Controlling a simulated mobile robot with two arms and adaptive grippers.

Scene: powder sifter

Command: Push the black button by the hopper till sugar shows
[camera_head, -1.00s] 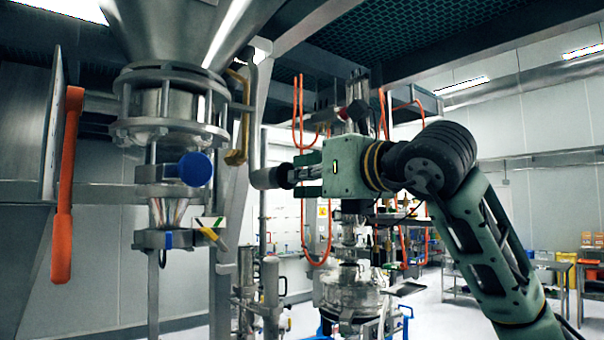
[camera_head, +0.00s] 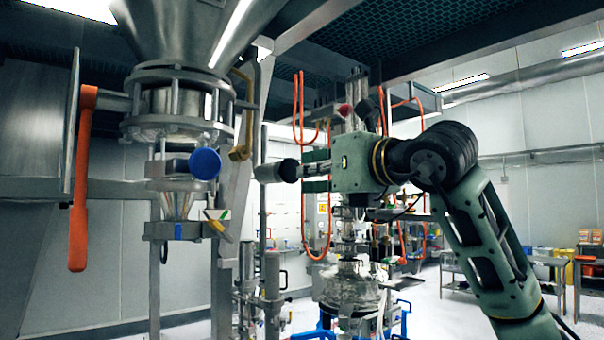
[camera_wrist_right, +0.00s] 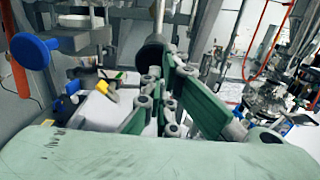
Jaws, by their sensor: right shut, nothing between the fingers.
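The steel hopper (camera_head: 190,35) hangs at the upper left of the head view. Below it are a flanged section and a narrow outlet (camera_head: 177,206); I cannot make out what is inside. The black button (camera_head: 289,171) sits at the end of a metal pipe to the right of the hopper. It also shows in the wrist view (camera_wrist_right: 152,56), at the upper middle. My right gripper (camera_head: 306,175) points left at the button, its fingers shut and empty. Its tips are right by the button; I cannot tell if they touch. My left gripper is not in view.
A blue round knob (camera_head: 205,163) and a long orange handle (camera_head: 80,180) are on the left. A yellow handle (camera_head: 241,115) hangs by the frame. Another machine (camera_head: 352,285) with orange hoses stands behind my arm. Tables with bins are at the far right.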

